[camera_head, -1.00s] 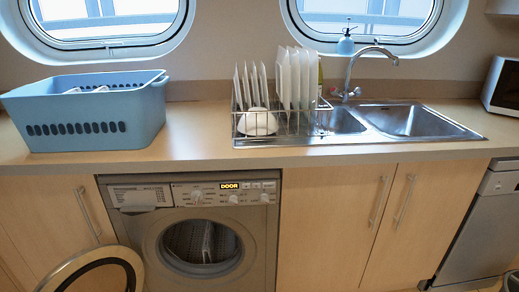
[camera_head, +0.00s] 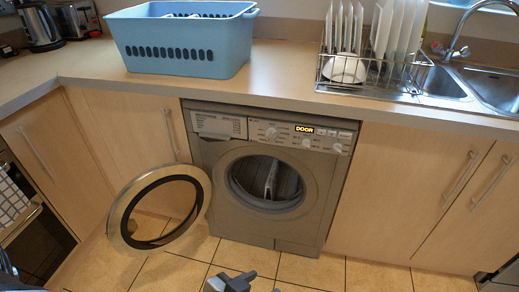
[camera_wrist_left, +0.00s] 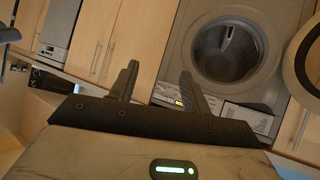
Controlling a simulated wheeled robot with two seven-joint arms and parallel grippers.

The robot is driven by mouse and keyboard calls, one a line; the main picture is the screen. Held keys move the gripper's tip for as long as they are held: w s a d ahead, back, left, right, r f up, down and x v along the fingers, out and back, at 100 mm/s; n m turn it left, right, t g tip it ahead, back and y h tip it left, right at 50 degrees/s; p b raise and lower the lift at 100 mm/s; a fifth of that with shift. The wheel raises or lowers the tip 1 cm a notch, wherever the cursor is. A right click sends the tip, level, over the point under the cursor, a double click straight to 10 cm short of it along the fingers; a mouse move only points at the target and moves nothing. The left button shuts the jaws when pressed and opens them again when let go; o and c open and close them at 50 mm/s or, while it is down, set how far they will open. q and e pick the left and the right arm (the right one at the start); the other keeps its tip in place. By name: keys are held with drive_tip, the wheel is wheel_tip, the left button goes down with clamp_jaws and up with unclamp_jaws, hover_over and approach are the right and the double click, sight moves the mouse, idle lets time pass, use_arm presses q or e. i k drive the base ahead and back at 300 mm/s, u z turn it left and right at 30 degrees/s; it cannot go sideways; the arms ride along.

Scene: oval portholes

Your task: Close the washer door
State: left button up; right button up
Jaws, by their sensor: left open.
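The washer (camera_head: 223,165) is a grey front-loader under the counter, with its drum opening (camera_head: 268,183) uncovered. Its round door (camera_head: 118,208), a pale ring with a dark inner rim, stands swung wide open to the left of the opening. In the left wrist view, the scene is upside down, with the washer opening (camera_wrist_left: 228,50) at upper right and part of the door (camera_wrist_left: 307,62) at the right edge. My left gripper (camera_wrist_left: 158,70) is open and empty there. It seems to be the grey gripper (camera_head: 236,282) low in the head view, apart from the door.
A lit "DOOR" sign (camera_head: 304,129) shows on the washer panel. Above are a blue basket (camera_head: 185,45) and a dish rack (camera_head: 365,88) on the counter. Cabinets flank the washer, and an oven (camera_head: 30,235) stands at far left. Tiled floor (camera_head: 345,270) in front looks clear.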

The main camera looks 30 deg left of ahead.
sight(119, 228)
drive_tip(key=z, duration=1.15)
drive_tip(key=k, duration=1.25)
drive_tip(key=u, duration=1.65)
drive_tip(key=i, duration=1)
drive_tip(key=u, duration=0.1)
